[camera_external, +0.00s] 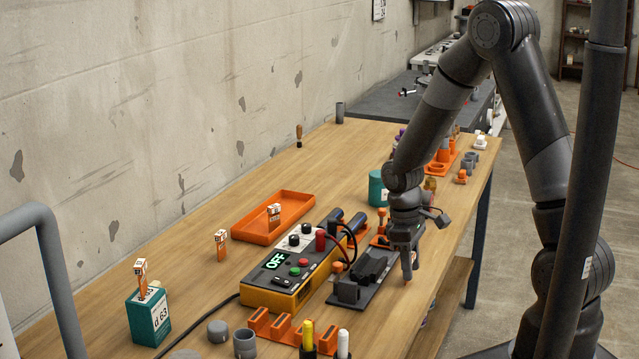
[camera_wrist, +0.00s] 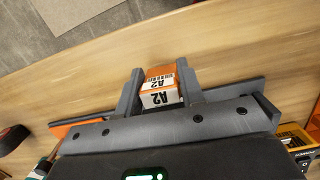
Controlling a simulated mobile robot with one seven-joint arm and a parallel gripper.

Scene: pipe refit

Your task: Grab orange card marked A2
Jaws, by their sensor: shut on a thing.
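The orange card marked A2 (camera_wrist: 160,88) has a white printed label and sits between the two dark fingers of my gripper (camera_wrist: 159,78) in the wrist view. The fingers are shut on its sides. In the external view my gripper (camera_external: 407,272) points down beside a dark plate with a black clamp-like part (camera_external: 365,275), near the table's right edge.
A yellow control box (camera_external: 290,275) showing OFF stands left of my gripper. Behind it is an orange tray (camera_external: 262,228) with a tag. Another tag (camera_external: 220,245) stands on the table, and one is in a teal block (camera_external: 148,318). Orange holders (camera_external: 270,325) are in front.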

